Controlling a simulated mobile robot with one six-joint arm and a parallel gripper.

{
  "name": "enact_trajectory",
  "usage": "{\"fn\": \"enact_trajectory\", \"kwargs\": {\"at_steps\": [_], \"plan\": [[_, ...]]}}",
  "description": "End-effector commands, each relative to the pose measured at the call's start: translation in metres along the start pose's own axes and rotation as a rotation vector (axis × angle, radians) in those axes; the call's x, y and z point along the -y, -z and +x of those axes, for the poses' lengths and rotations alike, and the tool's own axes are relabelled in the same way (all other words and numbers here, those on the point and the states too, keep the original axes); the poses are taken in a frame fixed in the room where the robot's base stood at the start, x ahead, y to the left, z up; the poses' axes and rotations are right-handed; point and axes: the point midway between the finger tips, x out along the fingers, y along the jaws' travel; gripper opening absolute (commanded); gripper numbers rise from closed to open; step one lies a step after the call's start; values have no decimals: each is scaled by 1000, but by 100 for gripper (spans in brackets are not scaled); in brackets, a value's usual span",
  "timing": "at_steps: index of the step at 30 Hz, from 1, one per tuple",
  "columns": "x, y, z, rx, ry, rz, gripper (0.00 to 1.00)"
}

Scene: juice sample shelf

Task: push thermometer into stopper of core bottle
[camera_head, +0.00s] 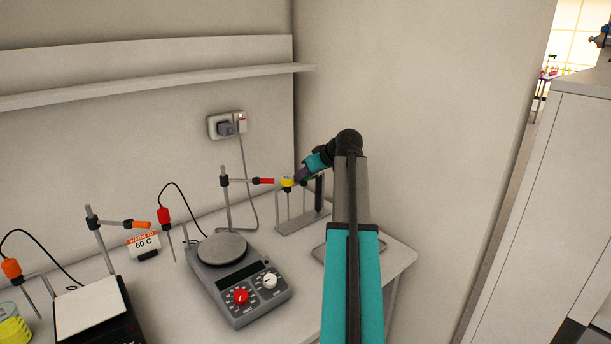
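My gripper (301,175) is at the back of the bench, by a small metal rack (303,222). It is beside a yellow-headed piece (288,182) with a thin stem below it, which looks like a thermometer. The two seem to touch, but I cannot tell whether the fingers are closed on it. The fingers are small and partly hidden by my arm. No bottle with a stopper can be made out clearly.
A hotplate (222,248) with red and white knobs stands mid-bench, with a clamp stand (226,200) behind it. A red-headed probe (163,215) hangs left of it. A second plate device (90,305) and a 60 C sign (143,242) stand left. A wall shelf (160,82) runs above.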

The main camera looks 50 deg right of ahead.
Motion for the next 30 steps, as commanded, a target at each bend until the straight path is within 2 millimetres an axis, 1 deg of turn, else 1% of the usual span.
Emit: {"fn": "enact_trajectory", "kwargs": {"at_steps": [30], "plan": [[1, 7, -5, 0, 1, -1, 2]]}}
